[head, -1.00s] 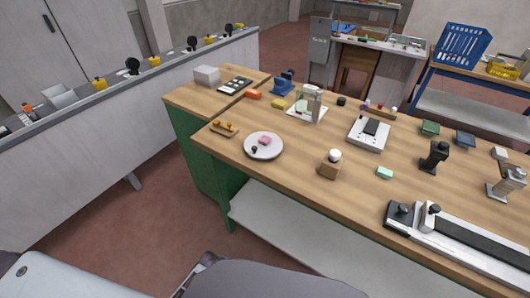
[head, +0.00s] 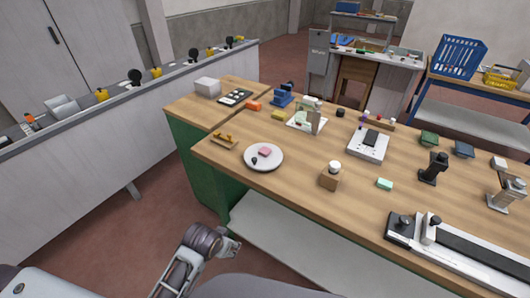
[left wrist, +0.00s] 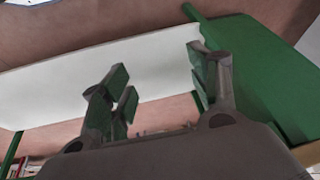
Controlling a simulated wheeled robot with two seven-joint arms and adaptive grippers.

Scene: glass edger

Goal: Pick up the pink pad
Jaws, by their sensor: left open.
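The pink pad (head: 265,152) lies on a round white plate (head: 252,164) near the left front corner of the wooden workbench in the head view. A small dark object (head: 254,160) lies beside it on the plate. My left gripper (head: 236,243) is low in front of the bench, below the tabletop and apart from the pad. In the left wrist view its fingers (left wrist: 160,85) are spread and empty, facing the bench's white lower shelf and green side. My right gripper is not in view.
The wooden workbench (head: 300,180) has a wooden block with a white knob (head: 330,178), a mint block (head: 384,184) and a long black-topped machine (head: 470,248) to the right. A small wooden rack (head: 223,141) is left of the plate. Bare wood lies between plate and block.

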